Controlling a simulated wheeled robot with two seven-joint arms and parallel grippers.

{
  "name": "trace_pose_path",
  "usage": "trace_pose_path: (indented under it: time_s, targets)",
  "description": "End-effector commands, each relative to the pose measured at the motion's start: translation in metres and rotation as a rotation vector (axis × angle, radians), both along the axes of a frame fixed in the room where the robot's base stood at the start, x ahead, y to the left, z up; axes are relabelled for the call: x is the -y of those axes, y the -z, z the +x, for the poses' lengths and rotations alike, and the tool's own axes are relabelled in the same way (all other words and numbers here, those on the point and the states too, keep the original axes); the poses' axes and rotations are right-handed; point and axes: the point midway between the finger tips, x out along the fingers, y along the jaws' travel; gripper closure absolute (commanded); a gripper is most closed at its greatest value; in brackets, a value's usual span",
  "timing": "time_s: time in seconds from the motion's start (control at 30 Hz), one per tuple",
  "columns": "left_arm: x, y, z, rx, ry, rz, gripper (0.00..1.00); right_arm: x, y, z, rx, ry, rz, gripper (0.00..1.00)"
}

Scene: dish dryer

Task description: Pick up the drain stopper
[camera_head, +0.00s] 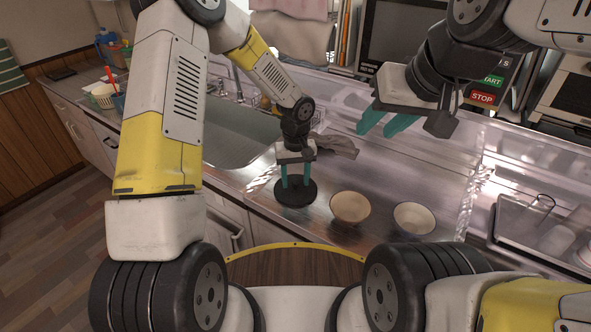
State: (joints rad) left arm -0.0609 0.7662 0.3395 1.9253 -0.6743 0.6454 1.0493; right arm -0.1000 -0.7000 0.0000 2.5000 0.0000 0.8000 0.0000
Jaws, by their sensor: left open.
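The drain stopper (292,200) is a round black disc lying on the metal counter, left of two bowls. My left gripper (297,183) points down right over it, with its two teal fingers apart on either side of the stopper's middle. The fingertips overlap the disc in the picture; I cannot tell whether they touch it. My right gripper (382,128) hangs above the back of the counter, its teal fingers apart and nothing between them.
The sink (240,135) is at the left. A dish tray (508,222) is at the right.

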Motion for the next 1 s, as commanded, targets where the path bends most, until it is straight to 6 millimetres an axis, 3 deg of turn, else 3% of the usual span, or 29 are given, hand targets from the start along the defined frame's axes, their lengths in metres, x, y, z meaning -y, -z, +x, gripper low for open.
trace_pose_path:
  time_s: [0.03,0.2,0.3,0.67,1.0]
  targets:
    - [0.0,0.0,0.0,0.0,0.0,0.0,0.52,0.0,0.0,0.0,0.0,0.0,0.0,0.64]
    - [0.0,0.0,0.0,0.0,0.0,0.0,0.85,0.0,0.0,0.0,0.0,0.0,0.0,0.64]
    - [0.0,0.0,0.0,0.0,0.0,0.0,1.0,0.0,0.0,0.0,0.0,0.0,0.0,0.64]
    - [0.0,-0.005,0.001,0.002,0.0,-0.001,1.0,0.0,0.0,0.0,0.0,0.0,0.0,0.64]
    - [0.0,-0.067,0.001,0.005,-0.001,0.0,1.0,0.0,0.0,0.0,0.0,0.0,0.0,0.64]
